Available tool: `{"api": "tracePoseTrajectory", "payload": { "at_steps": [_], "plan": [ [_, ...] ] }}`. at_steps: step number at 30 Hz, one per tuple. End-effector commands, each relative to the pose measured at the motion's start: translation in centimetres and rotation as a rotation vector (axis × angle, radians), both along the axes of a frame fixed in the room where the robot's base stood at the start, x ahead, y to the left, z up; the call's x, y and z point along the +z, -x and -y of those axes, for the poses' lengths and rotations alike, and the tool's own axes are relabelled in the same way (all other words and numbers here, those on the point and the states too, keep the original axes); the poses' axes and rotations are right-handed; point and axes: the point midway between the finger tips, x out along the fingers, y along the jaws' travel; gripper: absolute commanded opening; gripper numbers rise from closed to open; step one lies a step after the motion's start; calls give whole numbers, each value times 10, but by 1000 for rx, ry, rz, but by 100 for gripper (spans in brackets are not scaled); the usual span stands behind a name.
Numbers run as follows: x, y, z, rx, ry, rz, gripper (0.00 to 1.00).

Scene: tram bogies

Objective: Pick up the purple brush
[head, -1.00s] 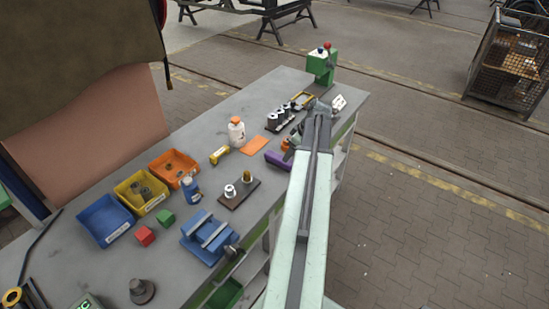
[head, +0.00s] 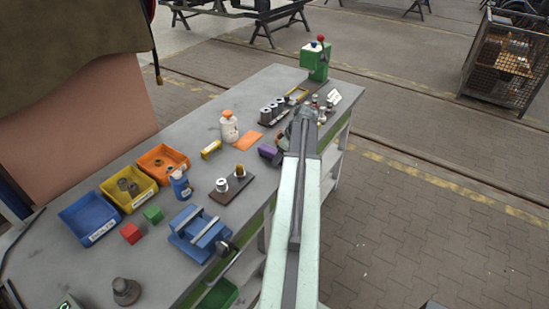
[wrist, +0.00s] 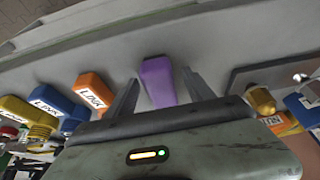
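The purple brush (head: 268,152) lies on the grey bench near its right edge, partly hidden by my arm in the head view. In the wrist view the purple brush (wrist: 158,80) shows between my two fingers, with its far end beyond the fingertips. My gripper (wrist: 160,76) is open, one finger on each side of the brush, with narrow gaps visible. I cannot tell how high the fingers are above the bench. In the head view the fingers are hidden behind my arm.
A dark board (head: 230,186) with fittings and a blue vise (head: 198,234) are nearer. Metal cylinders (head: 272,112) stand farther back.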

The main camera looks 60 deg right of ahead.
Motion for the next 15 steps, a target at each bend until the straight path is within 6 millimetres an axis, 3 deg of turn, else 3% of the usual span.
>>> {"api": "tracePoseTrajectory", "payload": {
  "at_steps": [1, 6, 15],
  "plan": [
    [1, 0, 0, 0, 0, 0, 48],
    [1, 0, 0, -1, 0, 0, 1],
    [2, 1, 0, -1, 0, 0, 0]
  ]
}}
